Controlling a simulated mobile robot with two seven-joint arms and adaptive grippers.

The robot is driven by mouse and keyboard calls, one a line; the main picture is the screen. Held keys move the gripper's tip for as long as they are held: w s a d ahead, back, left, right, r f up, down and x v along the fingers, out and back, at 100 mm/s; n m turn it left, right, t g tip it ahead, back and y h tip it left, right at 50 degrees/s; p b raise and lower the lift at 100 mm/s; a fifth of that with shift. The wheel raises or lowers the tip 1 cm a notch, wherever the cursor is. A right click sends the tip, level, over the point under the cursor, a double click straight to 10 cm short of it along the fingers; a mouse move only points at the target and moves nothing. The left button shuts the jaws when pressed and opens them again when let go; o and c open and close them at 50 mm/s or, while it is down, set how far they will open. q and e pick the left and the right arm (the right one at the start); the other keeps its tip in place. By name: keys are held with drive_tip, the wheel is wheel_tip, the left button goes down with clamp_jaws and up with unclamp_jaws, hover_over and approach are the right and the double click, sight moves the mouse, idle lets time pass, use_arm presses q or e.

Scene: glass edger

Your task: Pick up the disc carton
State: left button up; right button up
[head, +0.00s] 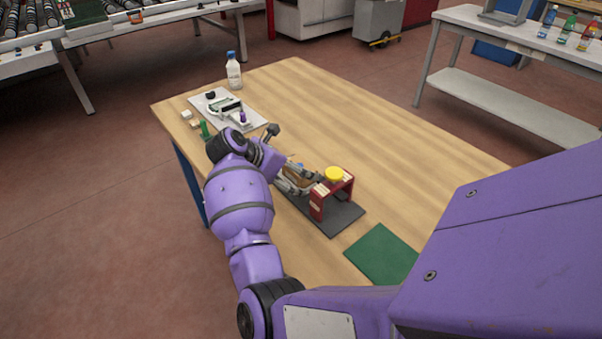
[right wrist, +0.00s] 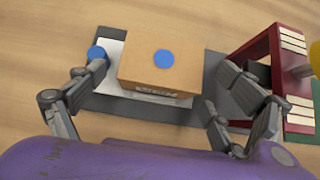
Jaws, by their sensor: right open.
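The disc carton is a brown cardboard box (right wrist: 150,82) with a blue round dot on top and a printed label on its near side. It sits on a grey and white surface in the right wrist view. In the head view only a small brown part of the carton (head: 294,172) shows behind my gripper. My right gripper (right wrist: 163,75) is open, with its fingers on either side of the carton. Gaps show between the fingers and the box. The right gripper also shows in the head view (head: 296,183). My left gripper is not in view.
A red stand (head: 317,203) with a yellow round top (head: 334,174) stands close to the right of the gripper on a dark mat (head: 338,219). A blue round thing (right wrist: 97,52) is by the left finger. A green mat (head: 381,254) lies nearer; the table's right side is clear.

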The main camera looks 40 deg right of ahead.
drive_tip(key=shift+d+f, duration=0.1)
drive_tip(key=shift+f, duration=0.05)
drive_tip(key=c, duration=1.2)
drive_tip(key=shift+o, duration=0.2)
